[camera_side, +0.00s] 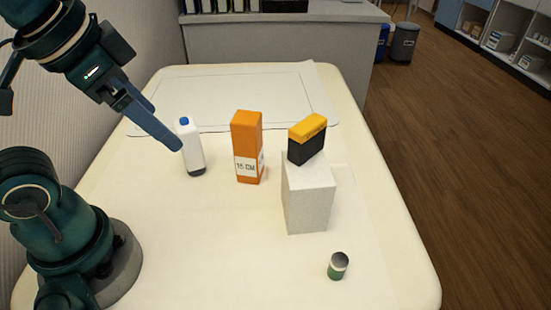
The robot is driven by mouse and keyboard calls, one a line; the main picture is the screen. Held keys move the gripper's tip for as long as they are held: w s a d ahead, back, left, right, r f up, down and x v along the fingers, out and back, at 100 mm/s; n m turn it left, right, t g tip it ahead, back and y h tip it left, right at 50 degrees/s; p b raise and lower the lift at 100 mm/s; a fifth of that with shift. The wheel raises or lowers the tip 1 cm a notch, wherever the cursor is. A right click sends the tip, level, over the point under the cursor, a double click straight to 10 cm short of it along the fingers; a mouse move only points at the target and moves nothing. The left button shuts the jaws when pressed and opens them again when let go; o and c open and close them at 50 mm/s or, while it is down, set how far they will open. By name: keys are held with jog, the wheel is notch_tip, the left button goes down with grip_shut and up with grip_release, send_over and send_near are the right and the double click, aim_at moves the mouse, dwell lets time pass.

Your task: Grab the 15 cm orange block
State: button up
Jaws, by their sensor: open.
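The tall orange block (247,138) stands upright near the middle of the table, with a white "15 CM" label low on its front. My gripper (178,146) is up at the left, its blue fingers pointing down and right. It is open and holds nothing. Depth between the fingertips and the bottle is hard to tell.
A white bottle with a blue cap (192,158) stands left of the block. Right of it, a white box (308,200) bears a black and yellow block (307,140). A small green can (338,266) stands at front right. The front middle of the table (215,250) is clear.

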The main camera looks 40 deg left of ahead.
jog(key=w+a+f+m+y, duration=0.2)
jog(key=w+a+m+y, duration=0.15)
jog(key=m, duration=0.55)
notch_tip(320, 180, up, 2)
jog(key=m+t+y, duration=0.3)
jog(key=m+t, duration=0.3)
jog(key=m, duration=1.2)
send_over(244, 147)
jog(key=shift+a+r, duration=0.2)
jog(key=shift+a, duration=0.05)
jog(key=shift+m, duration=0.6)
jog(key=f, duration=1.3)
jog(key=shift+w+d, duration=0.15)
jog(key=shift+w, duration=0.05)
jog(key=shift+w+f, duration=0.1)
jog(key=shift+f, duration=0.3)
jog(key=shift+x, duration=2.5)
jog(key=shift+r, duration=0.1)
grip_shut()
